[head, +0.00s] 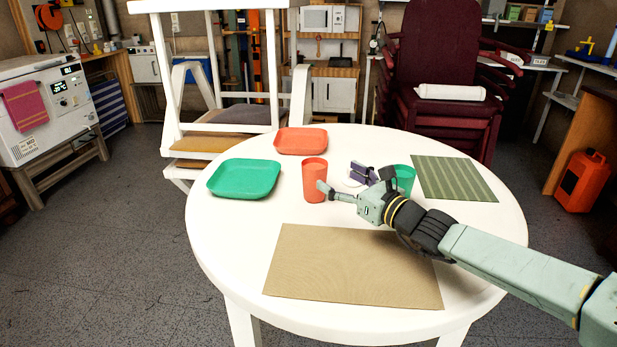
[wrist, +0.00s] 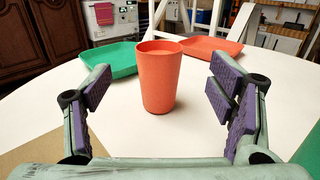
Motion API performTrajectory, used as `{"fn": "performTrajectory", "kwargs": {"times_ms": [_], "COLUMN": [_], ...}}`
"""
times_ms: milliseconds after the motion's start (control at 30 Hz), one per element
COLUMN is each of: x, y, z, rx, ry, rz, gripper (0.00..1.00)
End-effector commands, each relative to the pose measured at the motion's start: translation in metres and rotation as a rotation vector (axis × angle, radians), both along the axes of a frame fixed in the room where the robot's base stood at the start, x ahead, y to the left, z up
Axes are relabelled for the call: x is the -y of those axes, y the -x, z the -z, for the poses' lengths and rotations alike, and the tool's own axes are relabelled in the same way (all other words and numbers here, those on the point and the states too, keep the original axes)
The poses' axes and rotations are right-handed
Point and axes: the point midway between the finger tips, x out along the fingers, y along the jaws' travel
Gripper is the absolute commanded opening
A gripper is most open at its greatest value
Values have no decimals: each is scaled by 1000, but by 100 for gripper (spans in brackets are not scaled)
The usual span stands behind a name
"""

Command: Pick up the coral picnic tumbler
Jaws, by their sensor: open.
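The coral tumbler (head: 315,180) stands upright on the white round table, between the green plate and my gripper. In the wrist view the tumbler (wrist: 158,78) is ahead of my gripper, roughly midway between the fingers. My gripper (head: 342,180) is open and empty, low over the table just right of the tumbler in the head view. In the wrist view its purple-padded fingers (wrist: 158,93) are spread wide on either side. The tumbler seems just beyond or level with the fingertips; no contact shows.
A green plate (head: 243,178) and a coral plate (head: 300,141) lie behind and left of the tumbler. A green tumbler (head: 404,180) stands right, partly behind my gripper. A striped green mat (head: 453,178) and a tan mat (head: 350,268) lie on the table (head: 225,245).

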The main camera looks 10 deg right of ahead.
Motion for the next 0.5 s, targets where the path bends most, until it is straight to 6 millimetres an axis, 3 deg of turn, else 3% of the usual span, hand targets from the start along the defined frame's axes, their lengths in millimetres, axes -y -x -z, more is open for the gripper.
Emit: {"fn": "performTrajectory", "kwargs": {"times_ms": [133,500], "x": [-16,-38], "y": [-21,-54], "z": [-1,-2], "rx": [0,1], "ry": [-5,-6], "rz": [-4,-4], "gripper": [76,76]}}
